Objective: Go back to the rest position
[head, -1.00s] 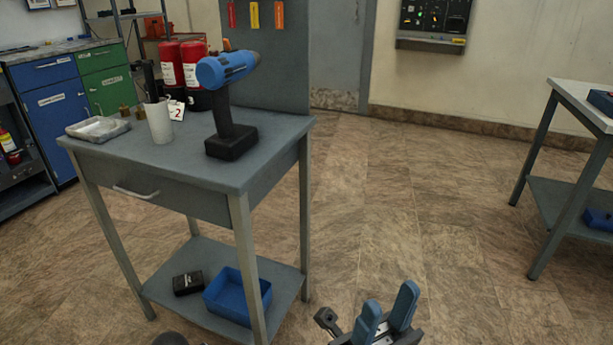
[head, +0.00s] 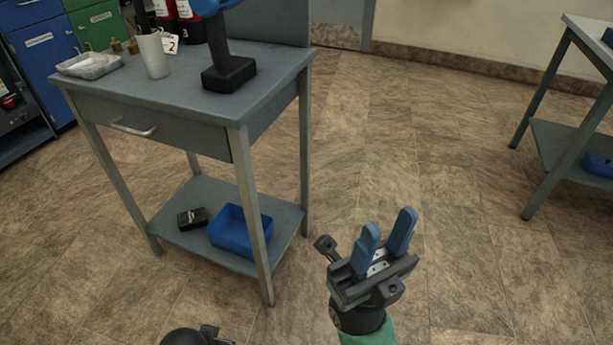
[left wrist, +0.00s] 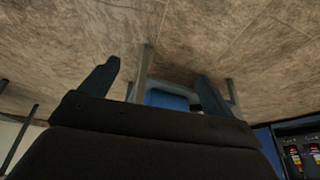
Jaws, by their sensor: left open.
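My right gripper (head: 389,222) is in the lower right of the head view, over bare floor to the right of the grey work table (head: 180,130). Its two blue fingers point up and stand apart, with nothing between them. My left gripper (left wrist: 158,69) shows in the left wrist view with its two dark fingers wide apart and nothing held. A blue object (left wrist: 166,99) and grey legs show beyond the fingers there. In the head view only a dark part, probably of my left arm, shows at the bottom edge; the left fingers are not visible there.
Another table (head: 560,140) stands at the right. The floor between is clear.

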